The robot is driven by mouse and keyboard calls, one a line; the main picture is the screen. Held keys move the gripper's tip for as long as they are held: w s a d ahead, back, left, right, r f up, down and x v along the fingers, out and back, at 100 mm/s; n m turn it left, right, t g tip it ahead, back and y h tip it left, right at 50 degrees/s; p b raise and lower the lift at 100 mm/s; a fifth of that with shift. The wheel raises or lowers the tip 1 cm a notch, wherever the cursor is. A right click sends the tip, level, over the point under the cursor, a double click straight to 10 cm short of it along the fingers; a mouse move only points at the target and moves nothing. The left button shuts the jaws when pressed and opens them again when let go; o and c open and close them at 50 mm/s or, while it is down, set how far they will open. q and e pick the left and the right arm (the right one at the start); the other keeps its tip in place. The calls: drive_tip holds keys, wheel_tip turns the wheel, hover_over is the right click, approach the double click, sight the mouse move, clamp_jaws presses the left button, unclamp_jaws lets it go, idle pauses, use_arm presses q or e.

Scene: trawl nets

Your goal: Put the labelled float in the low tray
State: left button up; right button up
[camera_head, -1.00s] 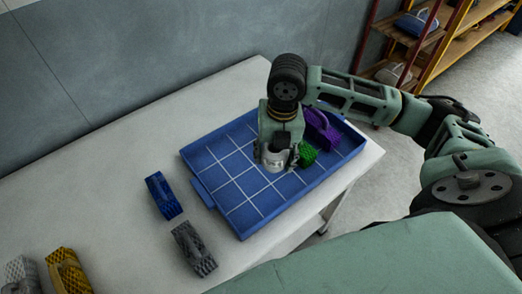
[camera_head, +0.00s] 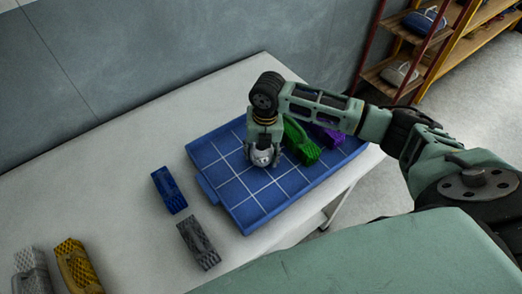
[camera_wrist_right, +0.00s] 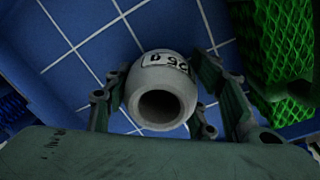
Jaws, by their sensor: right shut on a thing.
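The labelled float (camera_head: 262,159) is a pale grey, rounded piece with a hole in its end. In the right wrist view the float (camera_wrist_right: 136,94) shows a white label with black characters. My right gripper (camera_head: 263,153) points down over the blue low tray (camera_head: 243,223) and is shut on the float, with fingers on both sides of it. The float is within the tray's outline, left of a green bundle. I cannot tell whether it touches the tray floor. My left gripper is not in view.
A green net bundle (camera_head: 303,145) and a purple one (camera_head: 328,137) lie in the tray's right part. Blue (camera_head: 169,190), grey (camera_head: 198,242), yellow (camera_head: 77,267) and whitish (camera_head: 30,268) bundles lie on the table left of it. The tray's left and front cells are clear.

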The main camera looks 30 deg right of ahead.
drive_tip(key=shift+f, duration=0.15)
drive_tip(key=o, duration=1.2)
drive_tip(key=shift+c, duration=0.2)
wheel_tip(320, 180, up, 12)
drive_tip(key=shift+s+d+b, duration=0.15)
drive_tip(key=shift+d+b, duration=0.2)
drive_tip(key=shift+b, duration=0.05)
